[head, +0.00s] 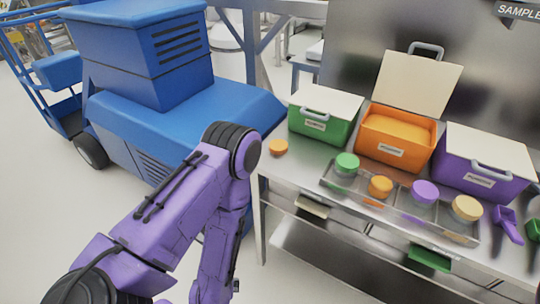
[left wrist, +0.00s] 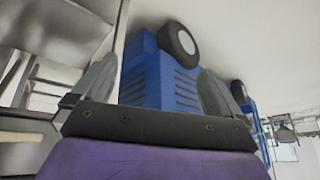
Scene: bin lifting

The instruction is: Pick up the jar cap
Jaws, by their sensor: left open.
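A small orange jar cap (head: 278,147) lies on the left end of the steel bench, in front of the green bin. A clear tray (head: 400,206) holds jars with a green cap (head: 347,161), an orange cap (head: 380,184), a purple cap (head: 424,190) and a yellow cap (head: 467,206). In the left wrist view, my left gripper (left wrist: 157,70) has its two grey fingers wide apart with nothing between them. My left arm bends down left of the bench in the head view, and the gripper itself is out of sight there. My right gripper is not in view.
A green bin (head: 316,126), an open orange bin (head: 397,150) and a purple bin (head: 470,179) stand along the back of the bench. Purple (head: 508,224) and green (head: 534,232) scoops lie at the right. A large blue machine (head: 150,90) stands left of the bench.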

